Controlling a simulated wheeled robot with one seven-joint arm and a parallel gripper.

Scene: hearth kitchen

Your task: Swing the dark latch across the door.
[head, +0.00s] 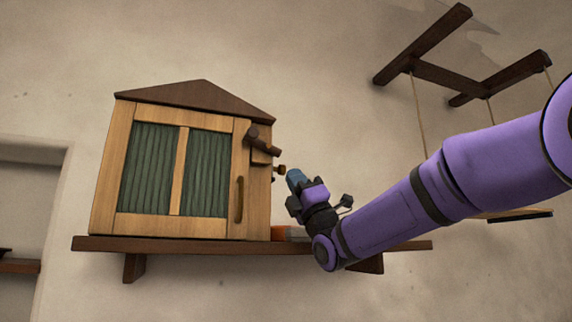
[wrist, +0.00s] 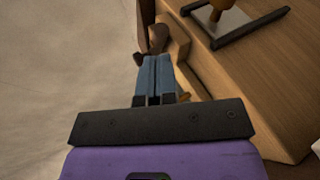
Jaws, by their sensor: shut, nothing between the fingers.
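The wooden cabinet's door (head: 222,215) has green panels and is closed flush in its frame. The dark latch (head: 264,140) sits at the cabinet's upper right edge and slants down to the right. In the wrist view the latch (wrist: 158,36) shows just beyond my fingertips. My gripper (head: 293,176) is to the right of and a little below the latch, with its blue fingers pressed together and nothing between them. In the wrist view my gripper (wrist: 155,62) points toward the latch; whether it touches cannot be told.
The cabinet stands on a dark wall shelf (head: 180,246). A vertical door handle (head: 239,200) is below the latch. Orange and grey items (head: 290,233) lie on the shelf beside the cabinet. A dark hanging frame (head: 450,75) is at upper right.

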